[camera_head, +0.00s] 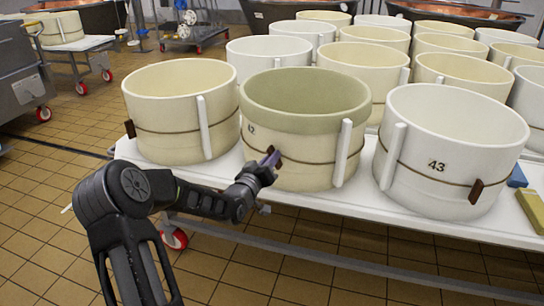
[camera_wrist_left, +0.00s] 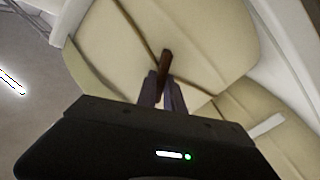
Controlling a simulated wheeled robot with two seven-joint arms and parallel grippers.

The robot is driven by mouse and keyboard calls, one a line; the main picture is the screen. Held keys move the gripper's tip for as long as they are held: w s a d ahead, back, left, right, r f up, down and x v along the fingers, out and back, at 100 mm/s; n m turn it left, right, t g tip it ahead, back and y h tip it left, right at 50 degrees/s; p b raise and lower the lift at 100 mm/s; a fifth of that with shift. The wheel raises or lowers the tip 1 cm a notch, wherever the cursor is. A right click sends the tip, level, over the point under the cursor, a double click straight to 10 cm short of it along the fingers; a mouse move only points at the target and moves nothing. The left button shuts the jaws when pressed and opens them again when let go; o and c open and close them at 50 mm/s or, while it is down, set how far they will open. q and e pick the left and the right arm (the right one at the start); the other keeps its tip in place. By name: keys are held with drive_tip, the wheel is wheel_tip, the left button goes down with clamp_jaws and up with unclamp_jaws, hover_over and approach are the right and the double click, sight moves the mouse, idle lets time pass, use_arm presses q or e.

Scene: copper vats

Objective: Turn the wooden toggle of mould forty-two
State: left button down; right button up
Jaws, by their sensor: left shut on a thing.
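Mould forty-two (camera_head: 308,122) is a cream round mould with a greenish upper band, partly marked "42", at the front middle of the white table. A cord runs around it. Its dark brown wooden toggle (camera_wrist_left: 165,62) sits on the cord at the mould's front left and also shows in the head view (camera_head: 276,162). My left gripper (camera_head: 270,160) reaches up from the lower left and is shut on the toggle. In the left wrist view its two fingers (camera_wrist_left: 163,92) are on either side of the toggle, which stands up between them. My right gripper is not in view.
The white mould marked 43 (camera_head: 450,150) stands close to the right, with its own brown toggle. A cream mould (camera_head: 180,120) stands to the left. More moulds crowd behind. A blue block (camera_head: 517,177) and a yellow block (camera_head: 531,210) lie at the table's right. The tiled floor in front is clear.

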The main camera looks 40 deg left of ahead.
use_arm(q)
drive_tip(key=n+p, duration=0.1)
drive_tip(key=n, duration=0.4)
drive_tip(key=shift+a+n+p, duration=0.15)
drive_tip(key=shift+n+p, duration=0.15)
drive_tip(key=shift+f+n+p, duration=0.2)
drive_tip(key=shift+n+p, duration=0.25)
drive_tip(key=shift+n, duration=1.15)
drive_tip(key=shift+f+n+p, duration=0.15)
drive_tip(key=shift+n+p, duration=0.3)
drive_tip(key=shift+n, duration=1.15)
drive_tip(key=c, duration=1.5)
unclamp_jaws()
drive_tip(key=shift+o, duration=0.2)
drive_tip(key=shift+s, duration=0.1)
